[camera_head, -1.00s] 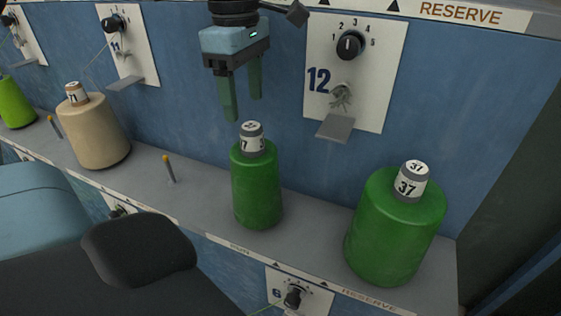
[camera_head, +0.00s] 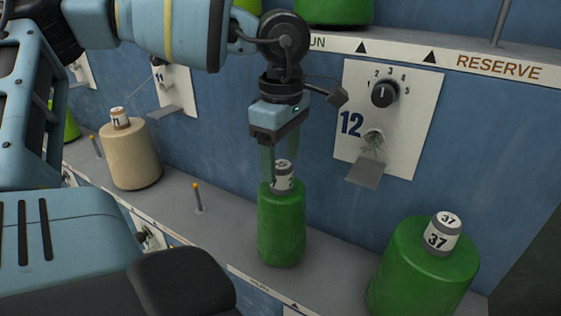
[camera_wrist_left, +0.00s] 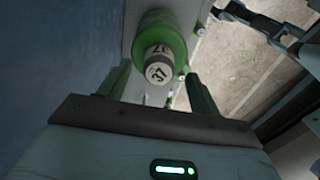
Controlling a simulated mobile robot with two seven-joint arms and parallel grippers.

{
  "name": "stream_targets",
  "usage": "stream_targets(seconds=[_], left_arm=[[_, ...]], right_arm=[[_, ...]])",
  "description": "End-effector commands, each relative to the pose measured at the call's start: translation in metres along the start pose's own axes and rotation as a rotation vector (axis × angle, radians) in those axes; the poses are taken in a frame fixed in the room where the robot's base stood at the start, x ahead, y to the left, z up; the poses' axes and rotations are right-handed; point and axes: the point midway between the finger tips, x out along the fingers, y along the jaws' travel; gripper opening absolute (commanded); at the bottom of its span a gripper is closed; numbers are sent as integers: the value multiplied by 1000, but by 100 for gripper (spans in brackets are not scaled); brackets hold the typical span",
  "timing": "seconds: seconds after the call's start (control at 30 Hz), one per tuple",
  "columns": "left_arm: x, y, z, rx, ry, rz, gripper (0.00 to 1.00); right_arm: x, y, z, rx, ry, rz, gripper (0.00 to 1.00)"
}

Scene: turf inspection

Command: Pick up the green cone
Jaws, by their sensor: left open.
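A narrow green cone (camera_head: 281,232) with a grey and white labelled top stands upright on the grey ledge (camera_head: 330,265). A wider green cone (camera_head: 422,278) with a 37 label stands to its right. My left gripper (camera_head: 280,168) points down right over the narrow cone, open, with its fingertips at the height of the labelled top. In the left wrist view, a green cone (camera_wrist_left: 160,28) with a 37 label shows between and beyond the two open fingers (camera_wrist_left: 158,85). No contact is evident. My right gripper is not in view.
A beige cone (camera_head: 131,160) stands to the left on the ledge, with a bare peg (camera_head: 198,198) between. A panel marked 12 (camera_head: 389,118) with a jutting plate is on the blue wall, right of the gripper. Another green cone (camera_head: 333,10) sits above.

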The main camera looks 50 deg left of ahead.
Motion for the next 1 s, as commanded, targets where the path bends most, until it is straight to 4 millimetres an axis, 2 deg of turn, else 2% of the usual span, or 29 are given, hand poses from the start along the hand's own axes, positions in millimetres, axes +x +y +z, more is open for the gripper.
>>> stream_targets(seconds=[0.2, 0.47, 0.9, 0.97, 1.0], left_arm=[[23, 0, 0, 0, -1, 0, 64], [25, 0, 0, -1, -1, 1, 64], [25, 0, 0, -1, -1, 1, 7], [25, 0, 0, -1, -1, 2, 0], [25, 0, 0, -1, -1, 2, 0]], right_arm=[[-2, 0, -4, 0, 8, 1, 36], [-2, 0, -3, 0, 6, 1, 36], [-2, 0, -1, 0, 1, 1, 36], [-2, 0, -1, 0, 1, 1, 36], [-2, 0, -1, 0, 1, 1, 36]])
